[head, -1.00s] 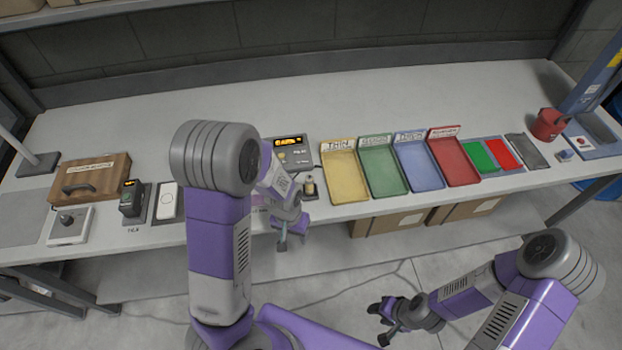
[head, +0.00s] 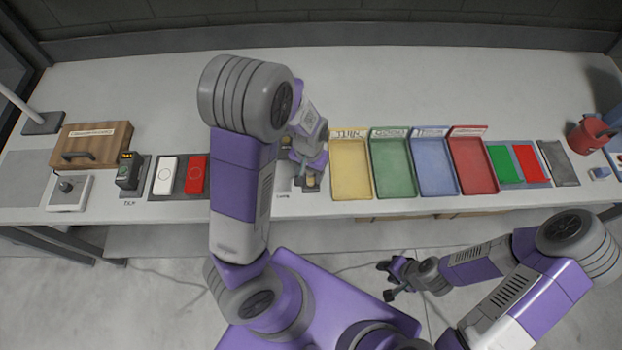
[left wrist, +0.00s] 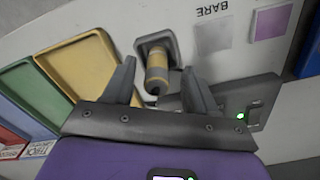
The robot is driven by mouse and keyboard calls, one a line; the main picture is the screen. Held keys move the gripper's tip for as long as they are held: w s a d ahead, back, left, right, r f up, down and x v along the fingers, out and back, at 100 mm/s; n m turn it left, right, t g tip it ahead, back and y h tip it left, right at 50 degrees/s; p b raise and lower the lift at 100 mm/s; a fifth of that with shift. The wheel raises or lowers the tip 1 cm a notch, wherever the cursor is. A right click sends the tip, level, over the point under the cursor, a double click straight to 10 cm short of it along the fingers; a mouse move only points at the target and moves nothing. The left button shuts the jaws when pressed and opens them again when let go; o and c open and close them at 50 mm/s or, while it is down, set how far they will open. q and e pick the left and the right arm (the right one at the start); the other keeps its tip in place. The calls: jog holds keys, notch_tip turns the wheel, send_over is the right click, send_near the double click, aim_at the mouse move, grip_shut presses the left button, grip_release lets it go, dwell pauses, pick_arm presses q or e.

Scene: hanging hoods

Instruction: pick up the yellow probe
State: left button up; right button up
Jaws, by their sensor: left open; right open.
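The yellow probe (left wrist: 157,76) is a short, stubby cylinder with grey and yellow bands, standing in a dark square holder (left wrist: 153,42) in the left wrist view. My left gripper (left wrist: 159,66) is open, with one finger on each side of the probe in that view; I see no contact. In the head view the left gripper (head: 302,172) is over the table's front part, left of the yellow tray, and largely hides the probe (head: 311,181). My right gripper (head: 391,280) is open and empty, out in front of the table, over the floor.
Yellow (head: 351,170), green (head: 394,168), blue (head: 435,167) and red (head: 474,166) trays stand right of the left gripper. A wooden case (head: 92,145), a small black meter (head: 129,171) and white and red plates stand left. The table's back strip is clear.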

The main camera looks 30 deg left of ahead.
aim_at(311, 176)
pick_arm(q)
jog(key=f, duration=0.3)
jog(key=shift+w+d+f, duration=0.1)
jog(key=shift+w, duration=0.2)
jog(key=shift+s, duration=0.1)
jog(key=shift+c, duration=0.3)
grip_shut()
